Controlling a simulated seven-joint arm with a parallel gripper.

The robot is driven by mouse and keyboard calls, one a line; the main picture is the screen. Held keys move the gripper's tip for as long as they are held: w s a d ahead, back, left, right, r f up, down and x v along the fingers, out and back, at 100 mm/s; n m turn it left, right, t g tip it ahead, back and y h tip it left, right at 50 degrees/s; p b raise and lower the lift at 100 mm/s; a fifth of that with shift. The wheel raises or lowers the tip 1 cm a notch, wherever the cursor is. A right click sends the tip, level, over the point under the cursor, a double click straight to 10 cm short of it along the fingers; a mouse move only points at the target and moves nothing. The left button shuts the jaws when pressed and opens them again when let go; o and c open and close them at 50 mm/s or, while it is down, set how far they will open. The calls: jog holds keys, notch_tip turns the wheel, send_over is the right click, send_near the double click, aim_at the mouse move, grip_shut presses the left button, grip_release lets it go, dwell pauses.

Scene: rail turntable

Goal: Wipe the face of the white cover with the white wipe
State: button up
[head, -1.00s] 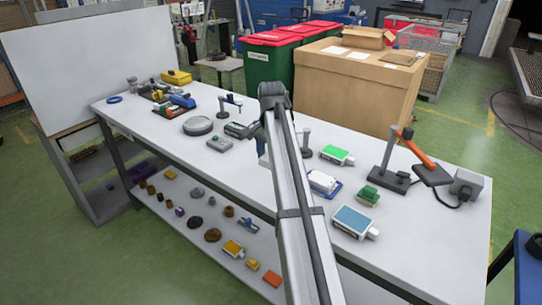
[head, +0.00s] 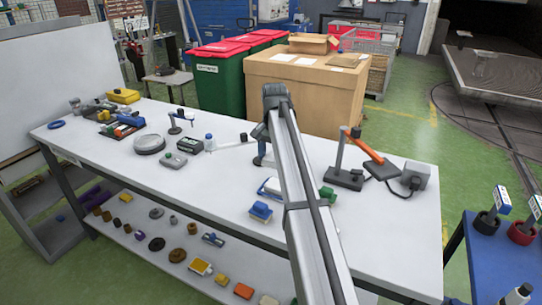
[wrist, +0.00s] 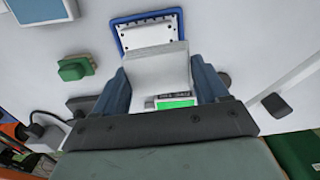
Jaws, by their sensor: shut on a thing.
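My gripper (wrist: 160,68) is shut on the white wipe (wrist: 162,75), a pale folded piece between its two blue-grey fingers in the wrist view. The white cover (wrist: 150,33), a pale ribbed piece, lies in a blue-rimmed tray (wrist: 119,40) just beyond the wipe. The wipe overlaps the cover's near edge in this view; I cannot tell whether they touch. In the head view the tray with the cover (head: 269,187) is on the bench, partly hidden by my arm. My fingers and the wipe are hidden there.
A green-labelled box (wrist: 176,103) shows between my fingers.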

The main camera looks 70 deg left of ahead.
aim_at(273, 182)
jog(key=shift+f, duration=3.75)
jog(key=shift+w+d+f, duration=0.2)
jog(key=shift+w+d, duration=0.35)
jog(key=shift+d, duration=0.05)
jog(key=shift+w+d, duration=0.75)
jog(key=shift+s+a, duration=1.4)
jog(key=shift+a, duration=0.1)
jog(key=w+d, duration=0.3)
jog(key=shift+d, duration=0.1)
notch_tip(273, 182, up, 8)
